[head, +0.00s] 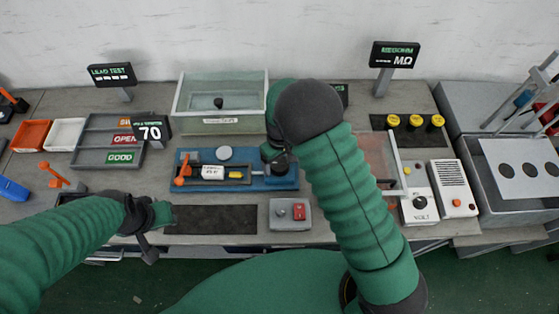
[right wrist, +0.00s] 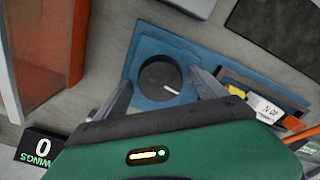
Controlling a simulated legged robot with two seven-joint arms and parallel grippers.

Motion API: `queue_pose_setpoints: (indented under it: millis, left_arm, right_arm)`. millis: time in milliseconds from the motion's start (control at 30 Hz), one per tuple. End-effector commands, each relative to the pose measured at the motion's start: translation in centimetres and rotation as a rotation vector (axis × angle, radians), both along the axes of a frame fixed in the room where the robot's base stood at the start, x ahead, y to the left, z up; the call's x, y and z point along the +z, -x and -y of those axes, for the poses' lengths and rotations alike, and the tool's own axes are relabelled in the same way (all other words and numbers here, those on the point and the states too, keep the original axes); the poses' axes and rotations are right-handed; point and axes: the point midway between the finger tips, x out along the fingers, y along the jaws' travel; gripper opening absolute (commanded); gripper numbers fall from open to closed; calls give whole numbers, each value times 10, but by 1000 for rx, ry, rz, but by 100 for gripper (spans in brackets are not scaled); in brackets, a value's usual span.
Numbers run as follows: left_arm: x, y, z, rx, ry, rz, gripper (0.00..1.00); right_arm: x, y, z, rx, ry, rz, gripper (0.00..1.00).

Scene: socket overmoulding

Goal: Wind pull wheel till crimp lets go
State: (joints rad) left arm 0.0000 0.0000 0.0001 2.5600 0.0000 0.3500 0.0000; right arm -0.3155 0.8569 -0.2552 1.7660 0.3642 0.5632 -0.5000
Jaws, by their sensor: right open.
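The blue pull fixture (head: 240,184) lies on the bench in the middle of the head view. A white-labelled part (head: 213,172) and an orange lever (head: 181,168) are on its left. The dark round pull wheel (right wrist: 160,82), with a white mark on its face, sits at one end of the fixture in the right wrist view. My right gripper (right wrist: 163,92) is open, with one finger on each side of the wheel; contact cannot be told. In the head view my right arm partly hides the wheel. My left gripper (head: 152,232) hangs at the bench's front edge, away from the fixture; its jaws are unclear.
A clear-fronted bin (head: 221,124) stands behind the fixture. A grey box with a red button (head: 299,212) and a dark mat (head: 213,220) lie in front.

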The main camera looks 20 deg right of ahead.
Motion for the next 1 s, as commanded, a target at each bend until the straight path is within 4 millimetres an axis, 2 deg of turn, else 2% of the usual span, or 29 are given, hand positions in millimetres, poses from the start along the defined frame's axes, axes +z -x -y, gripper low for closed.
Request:
queue_pose_setpoints:
  millis: [133, 600, 1000]
  left_arm:
    - [0, 0, 0, 0, 0, 0, 36]
    - [0, 0, 0, 0, 0, 0, 36]
    - [4, 0, 0, 0, 0, 0, 36]
  right_arm:
    - [0, 0, 0, 0, 0, 0, 80]
    - [0, 0, 0, 0, 0, -1, 19]
    - [2, 0, 0, -90, -1, -1, 19]
